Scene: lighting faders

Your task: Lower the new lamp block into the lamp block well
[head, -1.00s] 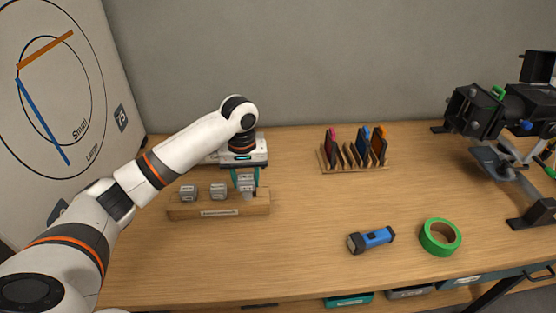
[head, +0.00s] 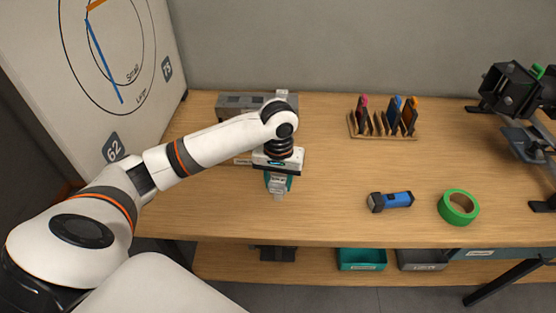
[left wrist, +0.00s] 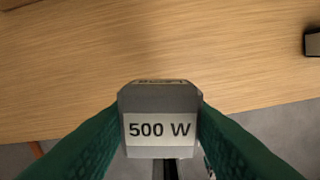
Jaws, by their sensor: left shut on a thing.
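The new lamp block (left wrist: 160,128) is grey with a white "500 W" label and is clamped between the green-padded fingers of my left gripper (head: 278,184). In the head view the block (head: 278,187) hangs upright below the gripper, over the front part of the table; its exact height is hard to judge. My right gripper is not in view. I cannot make out the lamp block well in these frames. A grey housing (head: 236,104) stands behind my left arm, which partly hides it.
A wooden rack (head: 385,136) of coloured filters stands at the back. A blue flashlight (head: 392,201) and green tape roll (head: 458,207) lie at the right. A black lamp fixture (head: 512,88) is at the far right. A teal bin (head: 362,259) sits on the lower shelf.

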